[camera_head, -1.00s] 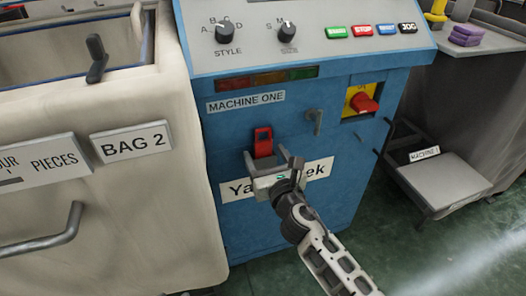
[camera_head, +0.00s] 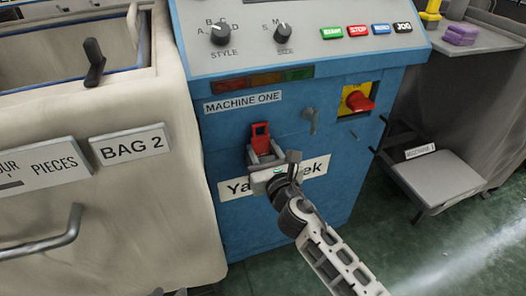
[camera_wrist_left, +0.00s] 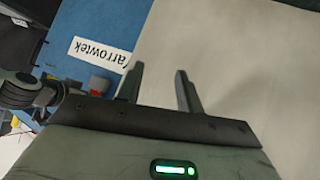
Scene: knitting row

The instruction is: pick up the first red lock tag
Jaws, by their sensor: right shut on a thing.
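The red lock tag (camera_head: 260,137) stands upright at the blue front of Machine One, below its name label. My right gripper (camera_head: 270,158) is shut on the tag's lower part, which the fingers hide. I cannot tell whether the tag is clear of the machine front. A small red patch, likely the same tag, shows in the left wrist view (camera_wrist_left: 98,84) beside my right arm. My left gripper (camera_wrist_left: 158,75) is open and empty in that view, in front of the pale bag.
The pale bin labelled Bag 2 (camera_head: 182,215) stands left of the blue machine (camera_head: 335,195). A red switch (camera_head: 360,101) and a grey hook (camera_head: 310,120) project from the machine front. A low grey step (camera_head: 440,178) stands at the right, with green floor beside it.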

